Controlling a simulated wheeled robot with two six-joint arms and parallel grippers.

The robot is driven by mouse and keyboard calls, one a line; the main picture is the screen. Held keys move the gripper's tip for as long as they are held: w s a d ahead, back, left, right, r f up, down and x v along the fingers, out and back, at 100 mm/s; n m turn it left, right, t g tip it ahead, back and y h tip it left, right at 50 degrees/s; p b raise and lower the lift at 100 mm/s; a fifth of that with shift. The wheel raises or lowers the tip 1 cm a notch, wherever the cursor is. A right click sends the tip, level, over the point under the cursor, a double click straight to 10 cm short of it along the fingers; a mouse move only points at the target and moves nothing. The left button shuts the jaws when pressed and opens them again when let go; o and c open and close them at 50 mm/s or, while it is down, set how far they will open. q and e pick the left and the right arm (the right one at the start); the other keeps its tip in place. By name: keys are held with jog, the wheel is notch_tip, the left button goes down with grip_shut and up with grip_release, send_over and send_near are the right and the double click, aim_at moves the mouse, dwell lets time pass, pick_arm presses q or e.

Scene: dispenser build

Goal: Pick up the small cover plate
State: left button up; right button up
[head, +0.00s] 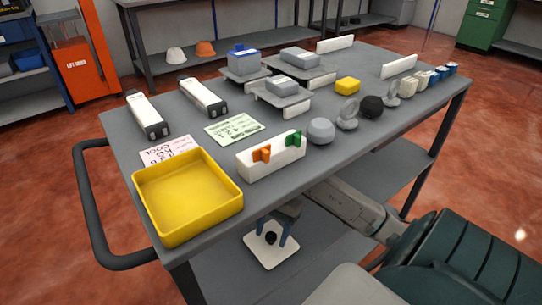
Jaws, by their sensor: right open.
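A small white square plate (261,256) with a dark round spot near its middle shows below the trolley's front edge, over the lower shelf. It looks like the small cover plate. My right gripper (276,231) is at it, with two blue fingers apart on either side of the dark spot. The gripper is open. I cannot tell whether the fingers touch the plate or what exactly it rests on. The trolley's top edge hides part of the gripper's body. My left gripper is not in view.
The grey trolley top (340,123) overhangs the gripper. A yellow tray (191,234) and a white block (262,166) with orange and green clips sit near its front edge. A grey ball (320,130) and several small parts line the right edge. The lower shelf (225,258) has bare room.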

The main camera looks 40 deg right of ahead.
jog(key=shift+c, duration=0.4)
jog(key=c, duration=1.1)
jog(key=shift+o, duration=0.2)
